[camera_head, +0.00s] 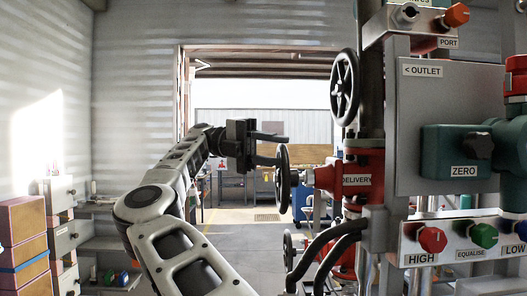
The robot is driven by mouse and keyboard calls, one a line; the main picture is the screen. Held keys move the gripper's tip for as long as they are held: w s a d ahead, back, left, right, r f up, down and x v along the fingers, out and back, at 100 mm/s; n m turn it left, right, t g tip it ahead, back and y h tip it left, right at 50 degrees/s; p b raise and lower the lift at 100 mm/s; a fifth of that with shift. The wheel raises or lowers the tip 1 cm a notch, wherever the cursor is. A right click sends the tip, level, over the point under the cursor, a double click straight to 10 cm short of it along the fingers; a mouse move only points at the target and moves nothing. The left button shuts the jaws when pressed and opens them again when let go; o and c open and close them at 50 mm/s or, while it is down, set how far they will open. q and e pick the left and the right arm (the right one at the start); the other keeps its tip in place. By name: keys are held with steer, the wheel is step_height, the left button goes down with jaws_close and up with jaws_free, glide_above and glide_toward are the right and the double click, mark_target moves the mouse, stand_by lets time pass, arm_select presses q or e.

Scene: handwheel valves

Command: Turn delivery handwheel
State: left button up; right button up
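The delivery handwheel (284,180) is a dark wheel seen nearly edge-on. It sits at the left end of a red valve body labelled DELIVERY (357,180). I cannot tell whether a finger touches the rim.
Another black handwheel (344,87) stands upright above on the pipework. A grey panel (450,110) with a ZERO valve, and HIGH, EQUALISE and LOW knobs below, fills the right. Black hoses (325,245) curve below the delivery valve. Boxes (22,245) are stacked at left.

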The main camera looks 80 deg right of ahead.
stand_by(0.3)
arm_select(q)
steer(key=shift+w+d+f+h+b, duration=0.15)
steer(key=shift+f+b, duration=0.45)
steer(key=shift+b, duration=0.65)
steer(key=shift+w+d+f+h+b, duration=0.15)
steer(key=shift+f+b, duration=0.4)
steer(key=shift+b, duration=0.7)
steer(key=shift+w+d+f+b, duration=0.15)
steer(key=shift+f+b, duration=0.45)
steer(key=shift+b, duration=0.65)
